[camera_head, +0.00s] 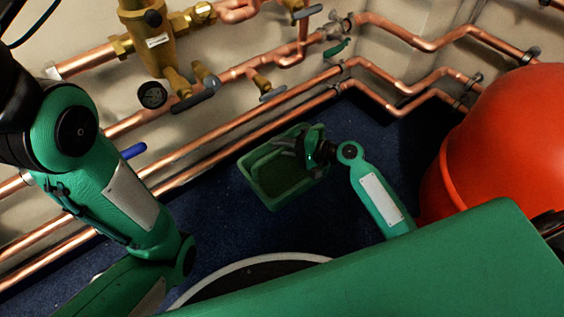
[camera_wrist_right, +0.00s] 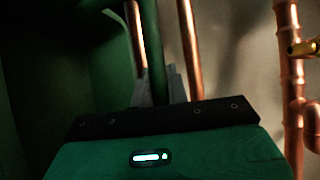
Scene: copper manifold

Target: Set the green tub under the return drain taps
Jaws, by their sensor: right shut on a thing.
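The green tub (camera_head: 278,182) is in the middle of the head view, over the dark blue floor, below the copper pipes. It looks empty. My right gripper (camera_head: 298,147) is shut on the tub's upper right rim. In the right wrist view, the fingers (camera_wrist_right: 163,88) pinch the green rim (camera_wrist_right: 152,45), with the dark tub wall on the left. I cannot tell whether the tub touches the floor. A small tap with a green handle (camera_head: 337,49) is on the pipework above and right of the tub. My left arm shows, but its gripper is out of view.
Copper pipes (camera_head: 240,118) run low along the wall behind the tub. Valves with grey handles (camera_head: 193,101) stick out above them. A large red vessel (camera_head: 510,140) stands at right.

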